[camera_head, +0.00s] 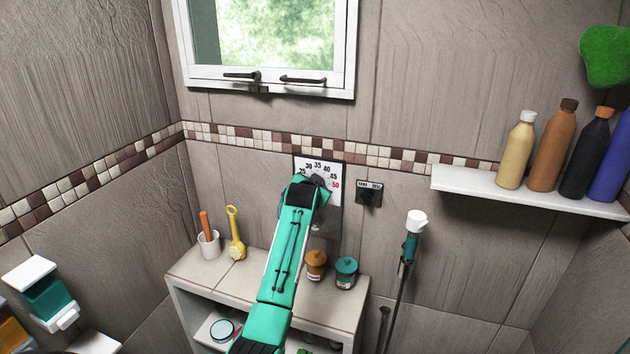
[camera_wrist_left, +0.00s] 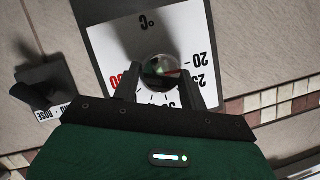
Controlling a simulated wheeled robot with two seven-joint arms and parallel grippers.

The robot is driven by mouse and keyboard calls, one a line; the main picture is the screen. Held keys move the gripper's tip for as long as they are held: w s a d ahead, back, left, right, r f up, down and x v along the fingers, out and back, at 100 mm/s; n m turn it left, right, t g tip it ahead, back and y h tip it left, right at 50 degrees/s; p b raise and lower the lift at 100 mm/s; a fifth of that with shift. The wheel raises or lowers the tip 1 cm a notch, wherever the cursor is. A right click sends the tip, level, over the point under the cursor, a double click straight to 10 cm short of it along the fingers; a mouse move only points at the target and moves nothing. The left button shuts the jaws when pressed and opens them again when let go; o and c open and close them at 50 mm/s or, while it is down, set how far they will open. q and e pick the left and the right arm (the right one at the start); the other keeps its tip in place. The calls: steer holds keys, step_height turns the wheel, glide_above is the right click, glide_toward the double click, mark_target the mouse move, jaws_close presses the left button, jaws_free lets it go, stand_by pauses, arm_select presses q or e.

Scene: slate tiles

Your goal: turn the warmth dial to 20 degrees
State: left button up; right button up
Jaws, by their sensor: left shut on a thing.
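The warmth dial's white plate (camera_head: 335,197) is on the tiled wall, with numbers from 25 to a red 50 readable in the head view. In the left wrist view the plate (camera_wrist_left: 108,45) is upside down, with 20 and 25 at the right and the red figure at the left. The round shiny knob (camera_wrist_left: 161,70) is at its middle. My left gripper (camera_wrist_left: 165,86) is shut on the knob, a dark finger on each side. In the head view my left gripper (camera_head: 316,184) covers much of the dial. I cannot tell which number the knob points at. My right gripper is out of view.
A small dark lever plate (camera_head: 369,193) is right of the dial. A hand shower (camera_head: 412,240) hangs further right. Below are a shelf unit (camera_head: 215,278) with two jars and a cup (camera_head: 208,245). A wall shelf (camera_head: 470,184) holds several bottles. A window (camera_head: 268,45) is above.

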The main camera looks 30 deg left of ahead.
arm_select(q)
steer(key=shift+r, duration=0.45)
steer(key=o, duration=1)
steer(key=shift+f, duration=0.15)
steer(key=shift+f, duration=0.1)
steer(key=b+v, duration=0.4)
steer(key=v, duration=1)
steer(key=shift+w+a, duration=0.1)
